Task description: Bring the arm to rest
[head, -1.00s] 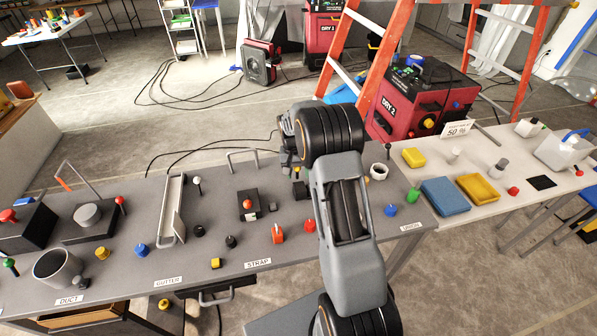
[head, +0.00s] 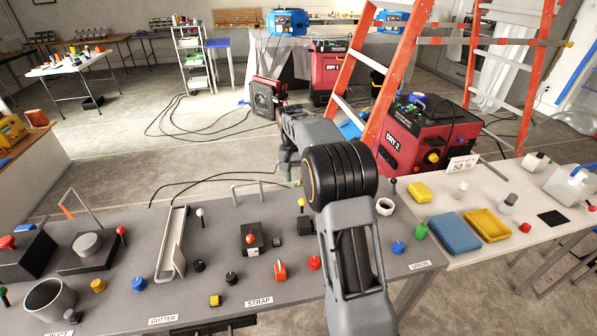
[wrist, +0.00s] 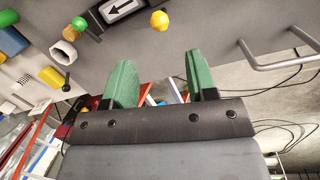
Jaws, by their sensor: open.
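My gripper (wrist: 158,66) shows in the wrist view with its two green fingers apart and nothing between them. A grey bench panel (wrist: 205,28) lies beyond the fingertips, apart from them. In the head view my arm reaches up over the grey bench (head: 205,281), and its wrist end bends to the left above the bench's far edge. The fingers are mostly hidden there behind the arm.
Several knobs and a gutter piece (head: 172,243) stand on the bench. A red DRY 2 machine (head: 425,136) and orange ladder (head: 366,70) stand behind. Open floor lies at left.

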